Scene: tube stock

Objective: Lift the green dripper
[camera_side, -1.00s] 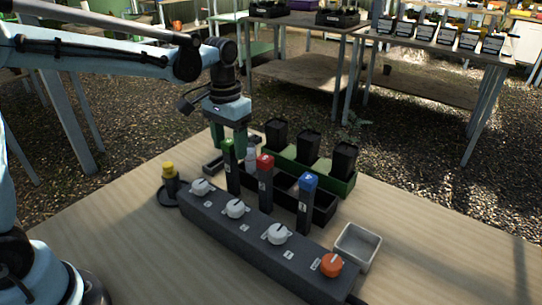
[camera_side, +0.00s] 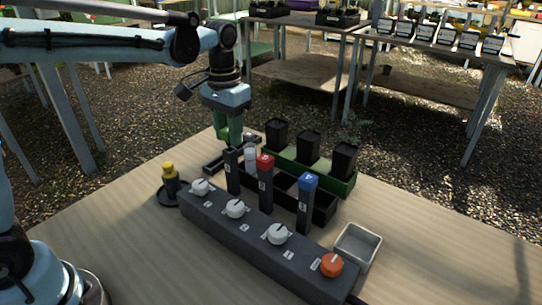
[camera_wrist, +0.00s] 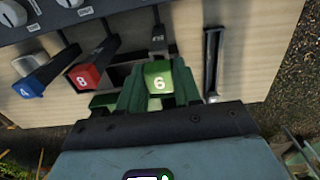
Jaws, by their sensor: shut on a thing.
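The green dripper (camera_wrist: 158,78), with a white 6 on its face, sits between the two green fingers of my gripper (camera_wrist: 158,92) in the wrist view. My gripper is shut on it. In the side view my gripper (camera_side: 230,132) hangs above and behind the leftmost dark post (camera_side: 232,171), which has no green top on it. The green dripper is partly hidden by the fingers there. The red dripper (camera_side: 265,163) and blue dripper (camera_side: 308,181) sit on top of their own posts.
A grey box (camera_side: 250,243) with white knobs and an orange knob (camera_side: 332,265) lies in front. A green tray (camera_side: 343,187) with black pots stands behind. A small white tray (camera_side: 358,245) is at right. A yellow-topped item (camera_side: 170,170) stands at left.

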